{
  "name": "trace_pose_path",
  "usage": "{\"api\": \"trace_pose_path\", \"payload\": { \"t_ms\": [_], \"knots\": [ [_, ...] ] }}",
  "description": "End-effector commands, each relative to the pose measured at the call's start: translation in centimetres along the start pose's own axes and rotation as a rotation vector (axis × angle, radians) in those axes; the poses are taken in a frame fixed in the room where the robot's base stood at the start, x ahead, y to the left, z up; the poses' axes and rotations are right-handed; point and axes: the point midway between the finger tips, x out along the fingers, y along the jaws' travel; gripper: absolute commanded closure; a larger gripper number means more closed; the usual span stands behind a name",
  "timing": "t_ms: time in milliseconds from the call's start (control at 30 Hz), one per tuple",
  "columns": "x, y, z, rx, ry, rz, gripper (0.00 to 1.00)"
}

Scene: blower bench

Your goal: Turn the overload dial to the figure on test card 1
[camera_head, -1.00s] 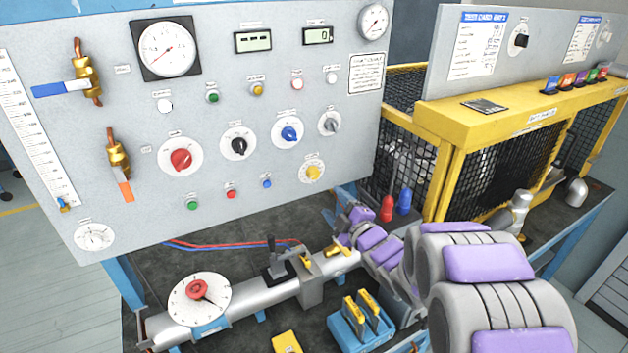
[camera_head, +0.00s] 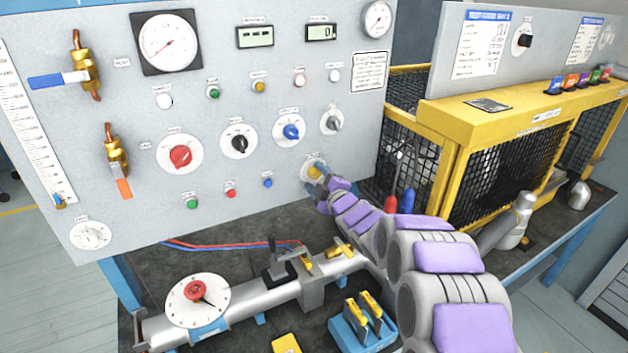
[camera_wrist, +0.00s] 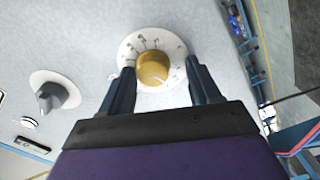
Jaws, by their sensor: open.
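The dial with a yellow knob (camera_head: 315,172) sits at the lower right of the grey panel, partly hidden by my arm in the head view. In the wrist view the yellow knob (camera_wrist: 153,69) stands in a white scale plate with figures too small to read. My gripper (camera_wrist: 160,82) is open, its dark fingers either side of the knob, with a visible gap on each side. Whether the tips reach past the knob's face is unclear. Test card 1 (camera_head: 482,44) hangs on the upper right board; its figures are unreadable here.
A grey knob (camera_wrist: 55,95) is left of the yellow one in the wrist view. Red (camera_head: 181,156), black (camera_head: 239,143) and blue (camera_head: 291,132) knobs line the panel. A yellow mesh cage (camera_head: 500,180) stands right of my arm. A pipe (camera_head: 255,298) crosses the bench below.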

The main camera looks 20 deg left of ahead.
Motion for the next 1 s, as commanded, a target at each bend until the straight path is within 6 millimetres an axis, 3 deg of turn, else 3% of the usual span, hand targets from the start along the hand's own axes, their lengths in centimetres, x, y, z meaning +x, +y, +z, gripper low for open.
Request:
{"api": "trace_pose_path", "payload": {
  "t_ms": [400, 1000],
  "knots": [
    [1.3, -0.8, -0.3, -0.005, -0.007, -0.009, 0.38],
    [0.8, -0.5, 0.0, -0.002, -0.007, -0.007, 0.94]
  ]
}}
